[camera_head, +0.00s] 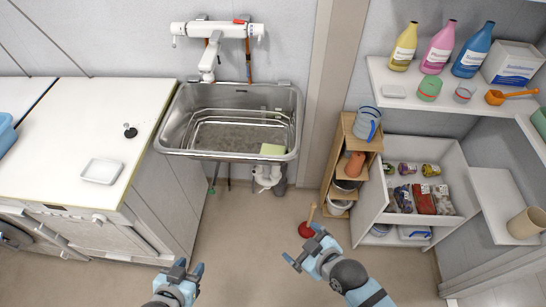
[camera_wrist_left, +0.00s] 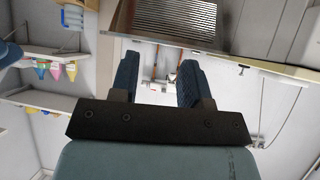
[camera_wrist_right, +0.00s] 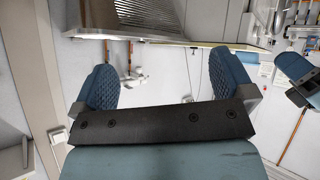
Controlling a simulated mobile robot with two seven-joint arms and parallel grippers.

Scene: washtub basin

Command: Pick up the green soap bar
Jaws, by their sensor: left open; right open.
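A pale green block that looks like the green soap bar (camera_head: 272,149) lies at the front right inside corner of the metal washtub basin (camera_head: 170,142). My left gripper (camera_head: 189,268) is low in front of the basin, to the left, open and empty. My right gripper (camera_head: 304,246) is low in front of the basin, to the right, open and empty. Both are well apart from the soap. The left wrist view shows the left fingers (camera_wrist_left: 160,78) spread with nothing between them. The right wrist view shows the right fingers (camera_wrist_right: 165,85) spread and empty. The soap is not seen in either wrist view.
A white tap (camera_head: 208,62) is above the basin. A white counter (camera_head: 75,130) with a white dish (camera_head: 101,171) stands left. A wooden rack (camera_head: 345,142), an open drawer (camera_head: 425,212) and a bottle shelf (camera_head: 385,78) are right. A red plunger (camera_head: 307,228) stands near my right gripper.

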